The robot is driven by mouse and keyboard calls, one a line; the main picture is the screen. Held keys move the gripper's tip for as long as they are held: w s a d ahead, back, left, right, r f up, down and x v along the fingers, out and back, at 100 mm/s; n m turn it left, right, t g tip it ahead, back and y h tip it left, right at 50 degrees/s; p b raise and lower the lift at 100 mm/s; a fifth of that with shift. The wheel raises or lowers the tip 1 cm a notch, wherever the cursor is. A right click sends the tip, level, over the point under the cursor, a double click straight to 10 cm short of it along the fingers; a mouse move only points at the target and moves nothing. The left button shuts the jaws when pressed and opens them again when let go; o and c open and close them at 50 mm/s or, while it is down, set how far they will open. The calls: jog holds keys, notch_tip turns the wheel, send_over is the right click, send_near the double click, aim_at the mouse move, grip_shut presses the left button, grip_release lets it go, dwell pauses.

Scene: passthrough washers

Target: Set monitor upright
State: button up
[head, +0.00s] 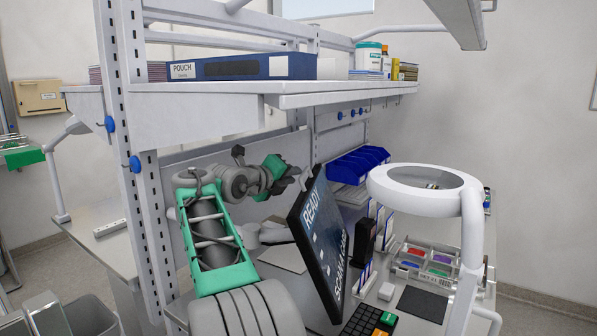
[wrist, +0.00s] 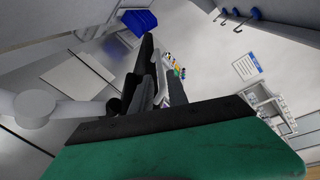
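The monitor (head: 322,243) is a thin dark panel with "READY" on its screen, over the bench in the head view. It leans and is rolled, its text running steeply downward. My arm comes from the lower left, and my gripper (head: 300,181) is at the monitor's upper left edge. I cannot tell whether it touches. In the wrist view, the green gripper body fills the bottom, and dark narrow shapes rise beyond it. A dark edge (wrist: 146,52) there looks like the monitor seen edge-on. The finger gap and any hold are unclear.
A ring lamp (head: 425,188) stands right of the monitor. A shelf (head: 345,91) with a blue pouch box (head: 243,67) hangs above my arm. Blue bins (head: 358,165) are behind.

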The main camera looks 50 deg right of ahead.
aim_at(304, 172)
jog(key=p+x, duration=0.3)
jog(key=x, duration=0.3)
jog(key=shift+d+r, duration=0.15)
jog(key=shift+d, duration=0.4)
jog(key=shift+w+f, duration=0.1)
jog(key=shift+f, duration=0.2)
grip_shut()
dwell(0.5)
